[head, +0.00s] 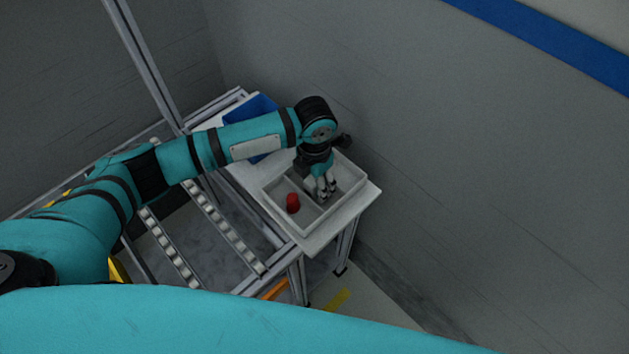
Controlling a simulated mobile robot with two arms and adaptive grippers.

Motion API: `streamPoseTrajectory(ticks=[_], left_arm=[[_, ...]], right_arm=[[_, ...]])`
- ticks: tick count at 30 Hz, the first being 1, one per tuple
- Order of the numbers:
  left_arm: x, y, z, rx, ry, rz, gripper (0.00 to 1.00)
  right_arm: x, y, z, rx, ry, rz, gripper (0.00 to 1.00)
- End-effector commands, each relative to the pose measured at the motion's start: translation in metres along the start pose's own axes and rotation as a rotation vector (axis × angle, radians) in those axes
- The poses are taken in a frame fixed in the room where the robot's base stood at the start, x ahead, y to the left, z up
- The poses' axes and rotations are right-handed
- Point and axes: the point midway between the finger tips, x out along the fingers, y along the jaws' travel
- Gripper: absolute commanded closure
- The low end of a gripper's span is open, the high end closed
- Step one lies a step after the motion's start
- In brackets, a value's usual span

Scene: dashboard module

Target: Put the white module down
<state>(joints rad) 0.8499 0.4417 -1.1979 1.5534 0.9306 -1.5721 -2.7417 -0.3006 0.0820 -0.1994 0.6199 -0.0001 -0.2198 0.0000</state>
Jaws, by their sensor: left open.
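My left gripper (325,187) is open and points down into the right part of a grey divided tray (338,207). Its fingers are small and dark in this view. I cannot make out the white module; anything under or between the fingers is hidden or too small to tell. My right gripper is not in view.
A red object (293,203) lies in the tray's left compartment. The tray stands on a small white table (371,192) close to the grey wall. A blue bin (256,107) is behind my left arm. A metal frame with roller rails (222,229) is to the left.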

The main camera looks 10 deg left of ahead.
Motion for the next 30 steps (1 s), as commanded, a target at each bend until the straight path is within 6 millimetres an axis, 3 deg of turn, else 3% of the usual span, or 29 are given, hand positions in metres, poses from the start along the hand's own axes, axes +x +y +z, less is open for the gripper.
streamPoseTrajectory(ticks=[5,18,24,30], left_arm=[[-0.022,0.001,0.001,0.000,-0.005,0.001,0.44],[-0.108,0.001,0.001,0.000,-0.004,0.001,0.44],[-0.122,0.001,0.001,-0.002,-0.001,0.000,0.44],[-0.123,0.000,0.001,-0.002,-0.001,0.000,0.44]], right_arm=[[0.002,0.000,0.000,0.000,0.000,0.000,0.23],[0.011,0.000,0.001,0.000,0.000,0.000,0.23],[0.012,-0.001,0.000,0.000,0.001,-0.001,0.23],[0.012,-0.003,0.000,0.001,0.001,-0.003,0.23]])
